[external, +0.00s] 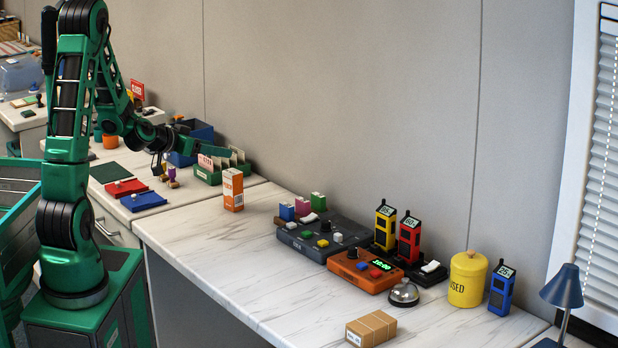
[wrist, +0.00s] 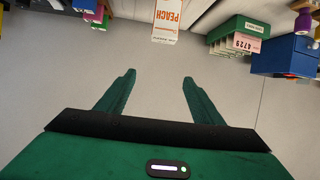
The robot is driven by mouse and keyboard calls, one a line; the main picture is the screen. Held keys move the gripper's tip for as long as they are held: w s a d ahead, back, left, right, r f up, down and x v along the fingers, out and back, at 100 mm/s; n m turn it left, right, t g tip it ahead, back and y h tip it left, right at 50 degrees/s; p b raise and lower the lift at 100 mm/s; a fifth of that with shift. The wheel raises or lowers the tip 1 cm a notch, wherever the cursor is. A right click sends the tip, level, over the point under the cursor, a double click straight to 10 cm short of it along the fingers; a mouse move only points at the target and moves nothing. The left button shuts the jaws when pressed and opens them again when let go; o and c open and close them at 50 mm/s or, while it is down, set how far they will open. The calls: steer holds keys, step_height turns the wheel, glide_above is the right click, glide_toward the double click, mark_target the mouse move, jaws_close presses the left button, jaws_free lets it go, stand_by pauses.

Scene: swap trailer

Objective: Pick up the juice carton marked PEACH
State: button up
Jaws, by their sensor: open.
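The PEACH juice carton (external: 233,189) is white and orange and stands upright on the marble-look counter, near its left end. In the wrist view the carton (wrist: 166,20) shows at the top edge, partly cut off, with its orange PEACH lettering appearing upside down. My gripper (wrist: 158,75) is open and empty, its two green fingers spread apart. The carton is beyond the fingertips and not between them.
A green card box (external: 208,176) stands left of the carton, with a blue bin (external: 190,145) behind it. A grey control box (external: 320,238), an orange timer (external: 365,270) and a small brown box (external: 371,328) are to the right. The counter's front middle (external: 235,250) is clear.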

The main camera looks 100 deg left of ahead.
glide_toward(227, 183)
steer(key=x, duration=0.4)
steer(key=shift+w+a+f, duration=0.2)
steer(key=shift+a, duration=0.05)
steer(key=shift+x, duration=3.8)
steer(key=shift+w+d, duration=0.1)
steer(key=c, duration=1.3)
